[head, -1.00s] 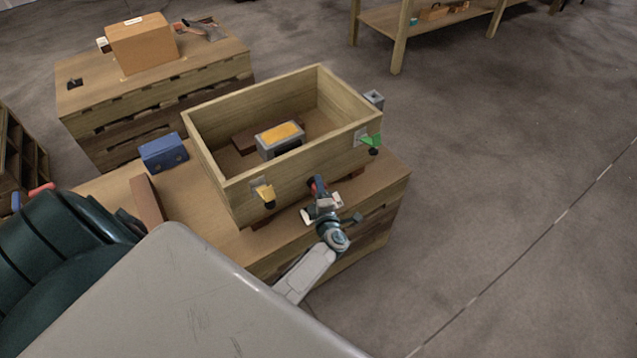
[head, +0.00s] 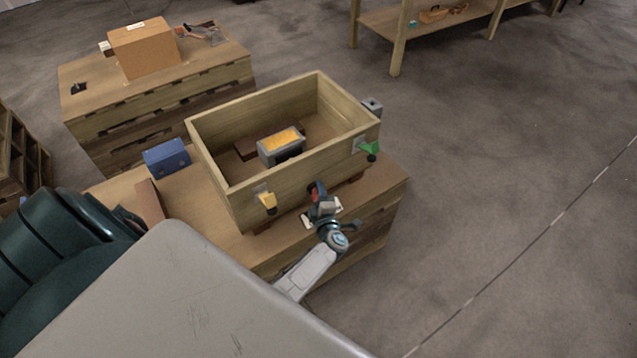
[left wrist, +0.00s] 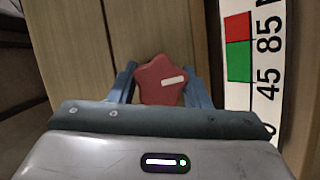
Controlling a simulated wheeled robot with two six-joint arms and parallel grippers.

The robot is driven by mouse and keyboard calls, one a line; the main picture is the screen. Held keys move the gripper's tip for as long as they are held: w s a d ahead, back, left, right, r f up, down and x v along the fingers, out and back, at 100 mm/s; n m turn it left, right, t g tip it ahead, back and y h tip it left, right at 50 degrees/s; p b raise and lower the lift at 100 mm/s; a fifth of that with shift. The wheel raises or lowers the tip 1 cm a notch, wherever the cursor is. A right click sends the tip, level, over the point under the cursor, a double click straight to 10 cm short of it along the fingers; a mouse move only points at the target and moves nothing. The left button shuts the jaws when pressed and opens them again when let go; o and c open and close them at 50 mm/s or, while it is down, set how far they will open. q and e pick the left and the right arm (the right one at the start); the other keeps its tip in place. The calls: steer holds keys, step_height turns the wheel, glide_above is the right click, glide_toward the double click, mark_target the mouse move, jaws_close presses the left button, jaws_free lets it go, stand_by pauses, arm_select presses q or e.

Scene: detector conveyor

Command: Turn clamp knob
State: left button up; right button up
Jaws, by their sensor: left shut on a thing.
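The red star-shaped clamp knob (left wrist: 161,80) with a white bar mark sits between the two blue fingers of my left gripper (left wrist: 160,84) in the left wrist view. The fingers are shut on it. In the head view, my left gripper (head: 318,192) is at the front wall of the wooden box (head: 290,182), and only a bit of red knob (head: 312,193) shows there. A white scale plate (left wrist: 252,70) with red and green patches and numbers stands right of the knob in the wrist view. My right gripper is not in view.
The box holds a grey block with a yellow top (head: 281,146). A yellow lever (head: 267,203) and a green lever (head: 370,149) are on its front wall. A blue block (head: 167,158) stands left of it. Open floor lies to the right.

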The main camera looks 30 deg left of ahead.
arm_select(q)
steer(key=o, duration=1)
steer(key=f+b+v, duration=0.1)
steer(key=v, duration=0.9)
steer(key=shift+s+d+r, duration=0.3)
steer(key=shift+r, duration=0.2)
